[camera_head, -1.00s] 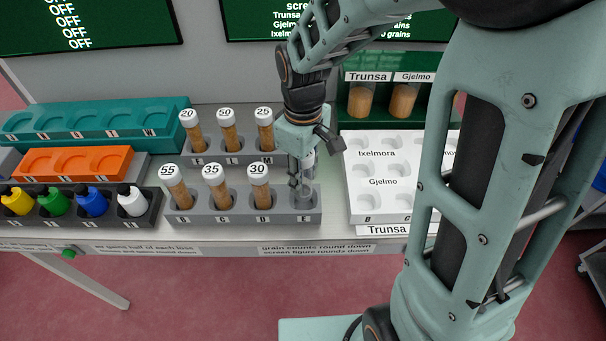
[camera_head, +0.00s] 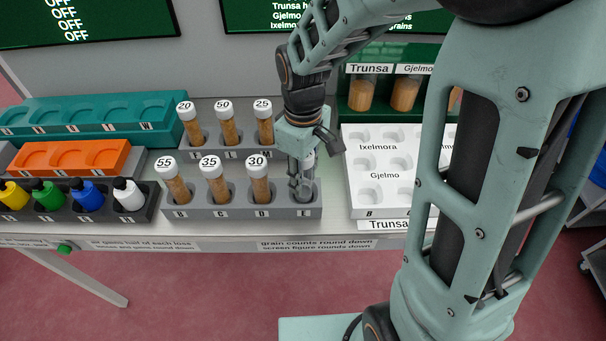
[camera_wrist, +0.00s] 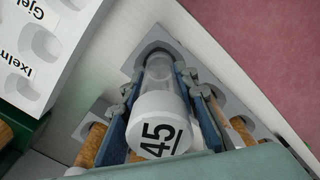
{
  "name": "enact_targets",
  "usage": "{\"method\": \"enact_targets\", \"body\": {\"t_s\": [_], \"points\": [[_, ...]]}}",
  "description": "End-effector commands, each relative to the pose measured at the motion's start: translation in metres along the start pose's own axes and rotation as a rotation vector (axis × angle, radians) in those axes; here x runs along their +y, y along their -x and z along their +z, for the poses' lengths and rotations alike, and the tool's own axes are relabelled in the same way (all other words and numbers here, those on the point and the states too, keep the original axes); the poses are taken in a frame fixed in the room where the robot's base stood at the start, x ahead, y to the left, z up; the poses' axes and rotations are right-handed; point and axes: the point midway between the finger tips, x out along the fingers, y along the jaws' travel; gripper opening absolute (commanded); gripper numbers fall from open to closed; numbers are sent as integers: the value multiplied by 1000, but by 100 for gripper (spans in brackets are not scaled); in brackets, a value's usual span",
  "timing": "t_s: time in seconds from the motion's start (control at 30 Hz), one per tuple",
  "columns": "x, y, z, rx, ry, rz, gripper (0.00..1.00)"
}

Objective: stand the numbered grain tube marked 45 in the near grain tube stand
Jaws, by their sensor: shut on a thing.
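The grain tube marked 45 (camera_wrist: 158,128) shows in the wrist view, with a white numbered cap and a clear upper body. My gripper (camera_head: 301,188) is shut on it, and its fingers also show on both sides of the tube in the wrist view (camera_wrist: 158,90). The tube is over or in the rightmost hole, E, of the near grey grain tube stand (camera_head: 240,211). Its lower end looks to be within the hole, but I cannot tell whether it rests on the bottom. In the head view my gripper largely hides this tube.
Tubes 55 (camera_head: 176,184), 35 (camera_head: 214,182) and 30 (camera_head: 259,182) stand in the near stand, left of my gripper. The far stand (camera_head: 246,157) behind holds tubes 20, 50 and 25. A white tray (camera_head: 358,196) lies close on the right.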

Motion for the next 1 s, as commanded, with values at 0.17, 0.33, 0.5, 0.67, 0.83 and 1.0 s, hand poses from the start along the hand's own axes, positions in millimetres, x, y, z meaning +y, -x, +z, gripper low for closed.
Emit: {"method": "enact_targets", "body": {"t_s": [0.17, 0.33, 0.5, 0.67, 0.83, 1.0], "points": [[0, -7, 0, 0, 0, 0, 0], [0, -12, 0, 0, 0, 0, 0], [0, -17, 0, 0, 0, 0, 0], [0, -22, 0, -1, 0, 0, 0], [0, -26, 0, -1, 0, 0, 29], [0, -25, 0, 0, 0, 0, 47]]}}
